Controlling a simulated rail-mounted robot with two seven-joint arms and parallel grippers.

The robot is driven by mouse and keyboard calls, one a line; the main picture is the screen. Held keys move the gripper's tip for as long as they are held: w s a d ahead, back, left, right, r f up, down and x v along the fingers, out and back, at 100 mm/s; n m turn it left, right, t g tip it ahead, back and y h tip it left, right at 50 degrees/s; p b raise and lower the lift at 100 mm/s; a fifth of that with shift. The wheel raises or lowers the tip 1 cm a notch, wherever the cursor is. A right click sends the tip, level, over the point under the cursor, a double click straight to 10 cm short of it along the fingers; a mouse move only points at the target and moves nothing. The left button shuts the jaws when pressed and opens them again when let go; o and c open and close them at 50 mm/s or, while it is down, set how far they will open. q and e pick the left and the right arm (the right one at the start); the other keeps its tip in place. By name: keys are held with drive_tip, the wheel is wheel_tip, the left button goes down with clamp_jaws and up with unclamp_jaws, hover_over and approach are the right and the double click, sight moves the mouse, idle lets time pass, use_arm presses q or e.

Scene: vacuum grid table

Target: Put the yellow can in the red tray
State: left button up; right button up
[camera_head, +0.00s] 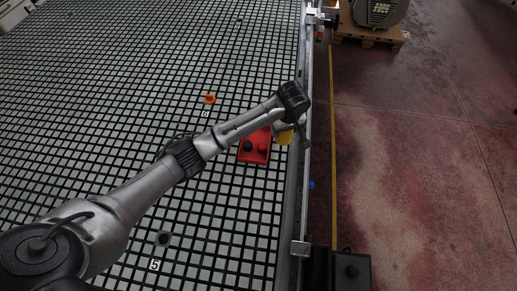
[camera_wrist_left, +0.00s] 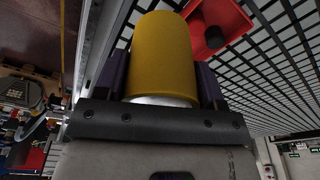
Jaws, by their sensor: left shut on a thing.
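The yellow can (camera_wrist_left: 162,55) fills the middle of the left wrist view, clasped between the fingers of my left gripper (camera_wrist_left: 163,85). In the head view the can (camera_head: 284,135) shows only in part below my left wrist, beside the right edge of the red tray. My left gripper is shut on it; its fingers are mostly hidden by the arm in the head view. My right gripper is not in view.
The grid table (camera_head: 120,75) ends at a metal rail (camera_head: 306,170) just right of the tray. An orange object (camera_head: 210,99) lies on the grid up and left of the tray. Much of the grid is bare. Beyond the rail is the floor with a yellow line.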

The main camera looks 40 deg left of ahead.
use_arm(q)
drive_tip(key=a+f, duration=0.2)
drive_tip(key=a, duration=0.2)
drive_tip(key=a+f, duration=0.2)
drive_tip(key=a, duration=0.2)
drive_tip(key=a+f+b, duration=0.1)
drive_tip(key=a+f, duration=0.2)
drive_tip(key=a, duration=0.1)
drive_tip(key=shift+w, duration=0.1)
wheel_tip(320, 180, down, 4)
drive_tip(key=shift+d+r+b, duration=0.1)
drive_tip(key=shift+r+b, duration=0.15)
drive_tip(key=shift+b, duration=0.15)
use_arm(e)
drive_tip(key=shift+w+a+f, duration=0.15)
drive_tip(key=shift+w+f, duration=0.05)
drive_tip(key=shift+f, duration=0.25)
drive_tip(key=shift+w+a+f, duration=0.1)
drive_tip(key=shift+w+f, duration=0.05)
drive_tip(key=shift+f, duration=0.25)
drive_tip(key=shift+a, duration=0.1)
use_arm(q)
drive_tip(key=o, duration=1)
drive_tip(key=shift+f, duration=0.1)
drive_tip(key=shift+o, duration=0.2)
